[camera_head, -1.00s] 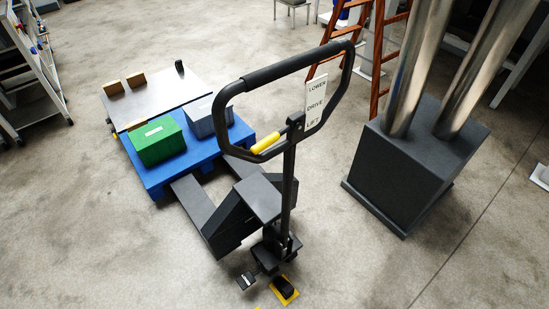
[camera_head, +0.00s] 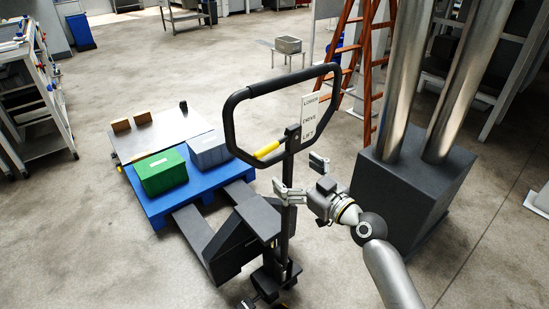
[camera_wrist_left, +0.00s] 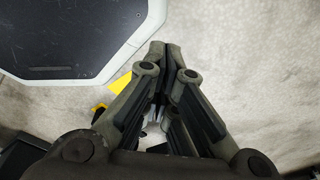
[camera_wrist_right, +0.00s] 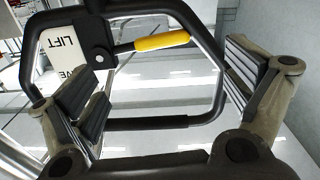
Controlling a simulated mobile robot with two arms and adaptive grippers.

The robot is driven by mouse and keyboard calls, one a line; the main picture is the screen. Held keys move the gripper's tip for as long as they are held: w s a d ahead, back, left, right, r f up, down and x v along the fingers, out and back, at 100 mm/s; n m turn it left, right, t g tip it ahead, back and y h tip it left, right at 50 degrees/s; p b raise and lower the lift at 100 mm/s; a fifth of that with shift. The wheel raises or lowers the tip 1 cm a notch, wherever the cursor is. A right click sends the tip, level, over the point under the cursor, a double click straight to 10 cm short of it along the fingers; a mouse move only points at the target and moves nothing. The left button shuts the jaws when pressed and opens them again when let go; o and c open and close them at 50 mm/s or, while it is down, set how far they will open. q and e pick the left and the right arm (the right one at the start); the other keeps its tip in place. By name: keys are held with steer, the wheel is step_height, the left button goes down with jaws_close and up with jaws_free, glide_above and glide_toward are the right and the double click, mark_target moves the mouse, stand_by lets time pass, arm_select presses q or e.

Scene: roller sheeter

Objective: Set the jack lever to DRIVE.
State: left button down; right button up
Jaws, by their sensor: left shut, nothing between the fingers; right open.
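The jack lever has a yellow grip (camera_head: 267,149) and sits inside the black looped handle (camera_head: 229,118) of the pallet jack. It slopes down and left from its pivot. A white plate (camera_head: 312,118) beside it reads LOWER, DRIVE, LIFT from top to bottom. I cannot tell which setting the lever is at. My right gripper (camera_head: 301,177) is open and empty, just below and right of the handle. In the right wrist view the lever (camera_wrist_right: 162,41) appears beyond and between the open fingers (camera_wrist_right: 160,88), apart from them. My left gripper (camera_wrist_left: 165,55) is shut and empty above the floor.
A dark block (camera_head: 412,190) with metal columns stands right of my right arm. An orange ladder (camera_head: 372,75) stands behind.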

mark_target(270, 151)
arm_select(q)
steer(key=shift+s+a+r+p, duration=0.1)
steer(key=shift+s+r+p, duration=0.5)
steer(key=shift+s, duration=0.1)
arm_select(e)
steer(key=x, duration=0.8)
steer(key=shift+w+a, duration=0.15)
steer(key=shift+a, duration=0.05)
steer(key=c, duration=0.9)
steer(key=shift+s+d+r, duration=0.2)
steer(key=shift+s+r, duration=0.15)
steer(key=shift+r, duration=0.1)
steer(key=c, duration=0.9)
steer(key=shift+w+d, duration=0.1)
steer(key=shift+w, duration=0.05)
jaws_close()
arm_select(q)
steer(key=shift+w, duration=0.15)
arm_select(e)
steer(key=shift+f, duration=0.1)
